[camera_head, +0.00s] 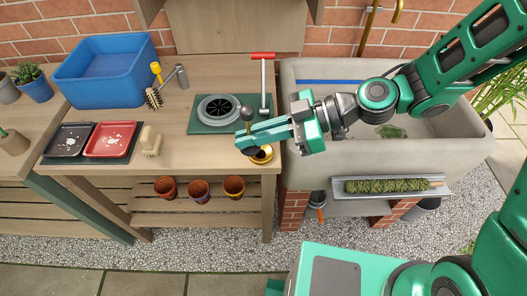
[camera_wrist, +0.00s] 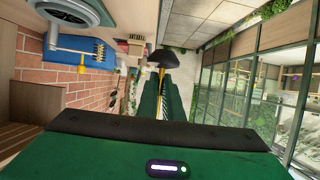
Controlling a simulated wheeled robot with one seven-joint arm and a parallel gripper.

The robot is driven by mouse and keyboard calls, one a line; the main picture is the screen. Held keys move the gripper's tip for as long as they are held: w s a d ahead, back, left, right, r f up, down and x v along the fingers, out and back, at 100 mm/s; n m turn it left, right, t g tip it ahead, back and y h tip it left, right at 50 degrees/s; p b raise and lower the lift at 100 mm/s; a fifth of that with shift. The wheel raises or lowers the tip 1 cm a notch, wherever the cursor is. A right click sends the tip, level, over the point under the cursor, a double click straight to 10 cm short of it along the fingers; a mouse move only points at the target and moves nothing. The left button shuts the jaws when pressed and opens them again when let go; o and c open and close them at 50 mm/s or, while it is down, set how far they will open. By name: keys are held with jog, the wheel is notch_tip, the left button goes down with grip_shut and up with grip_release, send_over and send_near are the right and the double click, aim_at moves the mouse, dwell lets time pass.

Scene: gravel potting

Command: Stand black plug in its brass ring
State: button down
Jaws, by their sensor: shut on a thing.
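The black plug (camera_head: 247,113) shows as a dark rounded head just above my gripper (camera_head: 245,139). My gripper is shut on its stem, and the plug looks roughly upright. In the wrist view the black head (camera_wrist: 162,60) sits at the far end of the fingers (camera_wrist: 161,98), with a brass-coloured stem between them. The brass ring (camera_head: 261,156) is at the front right corner of the wooden bench, just below and right of the fingertips. The gripper partly covers the ring, and I cannot tell whether the plug's lower end touches it.
A green mat (camera_head: 203,127) with a round grey drain piece (camera_head: 220,108) lies behind the gripper. A red-handled tool (camera_head: 263,75) stands beside it. The stone sink (camera_head: 296,150) is right of the bench. A wooden brush (camera_head: 151,141) and red tray (camera_head: 110,140) lie left.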

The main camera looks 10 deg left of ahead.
jog(key=s+n+g, duration=0.2)
jog(key=s, duration=0.2)
jog(key=shift+h, duration=0.3)
jog(key=w+f, duration=0.2)
jog(key=w, duration=0.1)
jog(key=w+f, duration=0.2)
jog(key=w, duration=0.2)
jog(key=w+f, duration=0.2)
jog(key=w, duration=0.1)
jog(key=shift+w+d+f, duration=0.1)
jog(key=shift+w+d, duration=0.15)
jog(key=shift+w, duration=0.15)
jog(key=shift+f, duration=2)
jog(key=c, duration=1.9)
grip_release()
